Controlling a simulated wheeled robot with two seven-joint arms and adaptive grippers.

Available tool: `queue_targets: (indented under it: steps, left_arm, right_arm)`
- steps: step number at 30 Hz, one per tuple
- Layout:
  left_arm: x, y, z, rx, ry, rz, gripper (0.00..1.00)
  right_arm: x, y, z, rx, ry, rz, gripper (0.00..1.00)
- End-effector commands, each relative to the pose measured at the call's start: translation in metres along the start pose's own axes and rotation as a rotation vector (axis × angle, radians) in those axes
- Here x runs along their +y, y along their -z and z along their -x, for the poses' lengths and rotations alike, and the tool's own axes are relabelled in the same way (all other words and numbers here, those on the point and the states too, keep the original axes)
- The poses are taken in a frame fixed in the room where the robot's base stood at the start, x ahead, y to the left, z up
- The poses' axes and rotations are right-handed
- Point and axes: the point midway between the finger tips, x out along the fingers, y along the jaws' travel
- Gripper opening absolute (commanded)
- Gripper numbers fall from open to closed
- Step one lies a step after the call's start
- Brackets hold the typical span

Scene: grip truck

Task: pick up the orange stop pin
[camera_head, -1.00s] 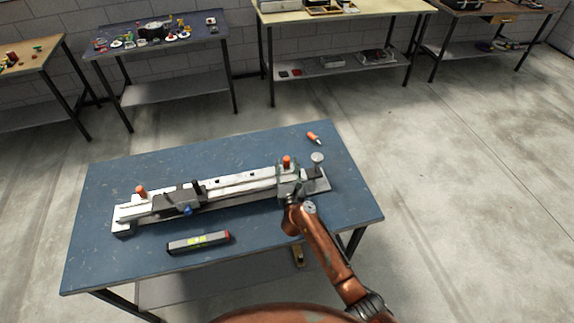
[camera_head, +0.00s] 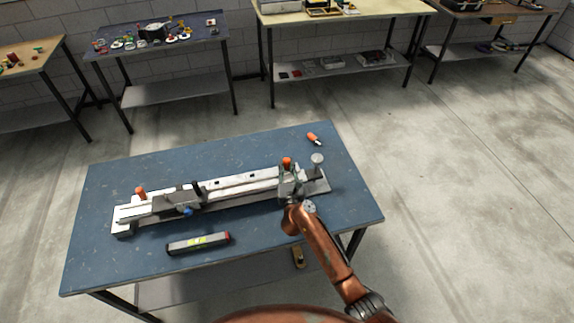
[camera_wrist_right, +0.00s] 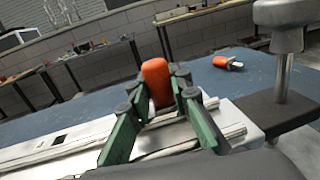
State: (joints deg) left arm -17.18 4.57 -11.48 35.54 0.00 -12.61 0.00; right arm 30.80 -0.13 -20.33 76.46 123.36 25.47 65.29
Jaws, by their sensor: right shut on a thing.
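An orange stop pin (camera_head: 287,160) stands upright at the right end of the long metal fixture (camera_head: 240,183). My right gripper (camera_head: 288,174) reaches it from the front and is shut on it. In the right wrist view the green fingers (camera_wrist_right: 160,98) have dark round tips and stand on both sides of the orange pin (camera_wrist_right: 156,76). More orange shows lower between the fingers. The pin's lower end is hidden. A second orange pin (camera_head: 140,192) stands at the fixture's left end. A third orange piece (camera_head: 314,138) lies on the table behind the fixture. My left gripper is not in view.
A round metal knob on a post (camera_head: 317,159) stands close to the right of my gripper. The blue table (camera_head: 110,265) is otherwise mostly clear. Other benches stand along the back wall.

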Motion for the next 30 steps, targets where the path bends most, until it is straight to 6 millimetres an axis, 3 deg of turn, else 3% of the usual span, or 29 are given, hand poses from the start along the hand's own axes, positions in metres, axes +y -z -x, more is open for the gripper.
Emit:
queue_targets:
  steps: [9, 17, 26, 30]
  left_arm:
    - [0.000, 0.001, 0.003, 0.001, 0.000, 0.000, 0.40]
    - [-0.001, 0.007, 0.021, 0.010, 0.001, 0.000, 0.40]
    - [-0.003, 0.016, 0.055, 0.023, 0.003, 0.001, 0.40]
    - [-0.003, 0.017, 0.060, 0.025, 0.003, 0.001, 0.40]
  right_arm:
    - [0.000, -0.005, 0.000, -0.001, 0.000, 0.000, 0.00]
    - [0.000, -0.039, 0.001, -0.002, 0.000, -0.001, 0.00]
    - [0.005, -0.099, 0.053, -0.004, -0.001, -0.001, 0.00]
    - [0.009, -0.110, 0.089, -0.001, 0.000, -0.002, 0.00]
